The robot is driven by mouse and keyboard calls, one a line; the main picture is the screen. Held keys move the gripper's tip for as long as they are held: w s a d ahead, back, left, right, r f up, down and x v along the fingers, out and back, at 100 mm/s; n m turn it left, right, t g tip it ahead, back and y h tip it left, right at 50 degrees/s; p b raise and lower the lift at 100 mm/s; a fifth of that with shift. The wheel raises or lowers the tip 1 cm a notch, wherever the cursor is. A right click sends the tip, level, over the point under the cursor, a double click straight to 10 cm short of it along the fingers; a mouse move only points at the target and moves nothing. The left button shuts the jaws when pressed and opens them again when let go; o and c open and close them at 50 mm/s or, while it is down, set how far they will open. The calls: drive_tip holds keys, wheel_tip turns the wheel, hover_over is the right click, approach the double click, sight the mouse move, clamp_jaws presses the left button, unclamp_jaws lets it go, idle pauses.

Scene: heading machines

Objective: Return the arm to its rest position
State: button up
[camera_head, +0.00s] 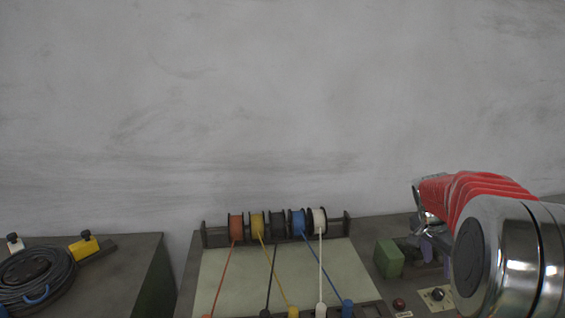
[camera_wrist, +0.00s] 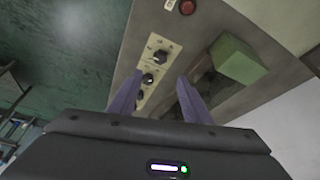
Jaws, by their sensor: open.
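My arm reaches in from the right edge of the head view, with a red ribbed sleeve and shiny metal joints. My gripper (camera_head: 432,246) is partly hidden by the arm there, over the right part of the bench. In the wrist view, my gripper (camera_wrist: 158,88) shows two purple fingers spread apart with nothing between them. The fingers are over the bench top, beside a panel with black knobs (camera_wrist: 147,78) and a green block (camera_wrist: 238,60).
The green block (camera_head: 389,259) stands near a red button (camera_head: 399,304) and the knob panel (camera_head: 437,298). Several coloured spools (camera_head: 277,224) with strands sit on a rack to the left. A separate bench (camera_head: 125,268) at far left holds a coiled black cable (camera_head: 35,278). The wall behind is bare.

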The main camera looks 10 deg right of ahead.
drive_tip(key=s+a+r+n+t+y, duration=0.1)
drive_tip(key=s+a+n, duration=0.3)
drive_tip(key=s+a, duration=0.4)
drive_tip(key=s+a+r+n+t+y, duration=0.1)
drive_tip(key=s+a+n, duration=0.4)
drive_tip(key=a, duration=0.8)
drive_tip(key=s+a+r+n+t+y, duration=0.2)
drive_tip(key=s+a+r+n, duration=0.2)
drive_tip(key=s+a, duration=0.6)
drive_tip(key=shift+s+a+n, duration=0.35)
drive_tip(key=shift+a+n, duration=0.25)
drive_tip(key=shift+d, duration=0.15)
